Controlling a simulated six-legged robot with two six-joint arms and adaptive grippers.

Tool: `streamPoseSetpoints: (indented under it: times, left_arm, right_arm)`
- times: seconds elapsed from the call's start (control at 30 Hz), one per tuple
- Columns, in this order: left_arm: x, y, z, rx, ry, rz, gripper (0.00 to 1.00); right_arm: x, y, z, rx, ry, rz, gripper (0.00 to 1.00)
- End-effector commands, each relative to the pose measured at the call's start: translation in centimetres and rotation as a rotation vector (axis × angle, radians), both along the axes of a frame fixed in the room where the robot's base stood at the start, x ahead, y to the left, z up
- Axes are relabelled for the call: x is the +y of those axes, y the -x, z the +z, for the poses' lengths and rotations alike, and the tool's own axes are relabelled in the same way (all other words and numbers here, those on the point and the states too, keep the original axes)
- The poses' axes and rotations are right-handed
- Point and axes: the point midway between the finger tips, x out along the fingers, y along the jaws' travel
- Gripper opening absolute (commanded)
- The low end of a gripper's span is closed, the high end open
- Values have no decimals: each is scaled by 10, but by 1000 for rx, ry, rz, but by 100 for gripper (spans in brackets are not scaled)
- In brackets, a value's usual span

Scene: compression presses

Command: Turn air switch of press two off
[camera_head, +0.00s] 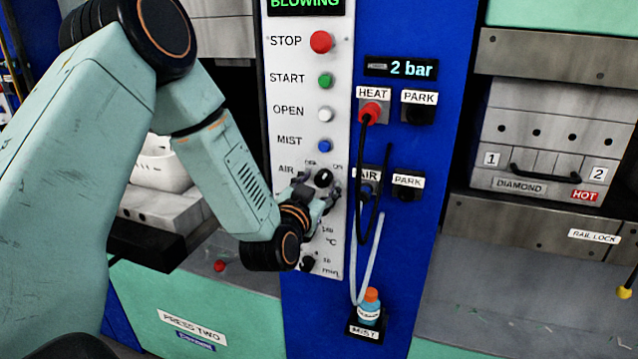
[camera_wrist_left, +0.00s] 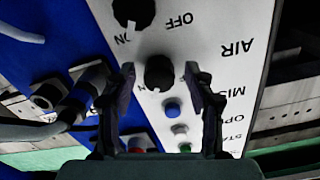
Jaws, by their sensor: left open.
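The AIR switch, a black round knob (camera_head: 323,177), sits on the white control panel (camera_head: 288,120) with OFF and ON marks above it. My left gripper (camera_head: 318,187) is open at the panel, just below and around this knob. In the left wrist view, which is upside down, the knob (camera_wrist_left: 160,73) lies between the two spread fingertips (camera_wrist_left: 160,82); contact cannot be told. A finger partly covers its OFF mark. Where its pointer stands is unclear. The panel display (camera_head: 306,4) reads BLOWING. The PRESS TWO label (camera_head: 192,327) is at lower left. My right gripper is not in view.
The STOP (camera_head: 321,41), START (camera_head: 326,80), OPEN (camera_head: 325,114) and MIST (camera_head: 324,146) buttons rise above the knob. Another knob (camera_wrist_left: 135,12) is close by. Hoses, plugs and a small blue bottle (camera_head: 370,305) are on the right.

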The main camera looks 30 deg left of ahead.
Motion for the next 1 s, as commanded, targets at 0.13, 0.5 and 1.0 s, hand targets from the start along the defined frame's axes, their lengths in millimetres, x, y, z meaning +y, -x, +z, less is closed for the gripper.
streamPoseSetpoints:
  times: [0.13, 0.5, 1.0]
  left_arm:
    - [0, 0, 0, 1, 0, 0, 54]
    - [0, 0, 0, 0, 0, 0, 29]
    - [0, 0, 0, -2, 5, 0, 0]
  right_arm:
    - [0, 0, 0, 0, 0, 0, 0]
    - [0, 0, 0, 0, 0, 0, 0]
    - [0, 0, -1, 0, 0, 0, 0]
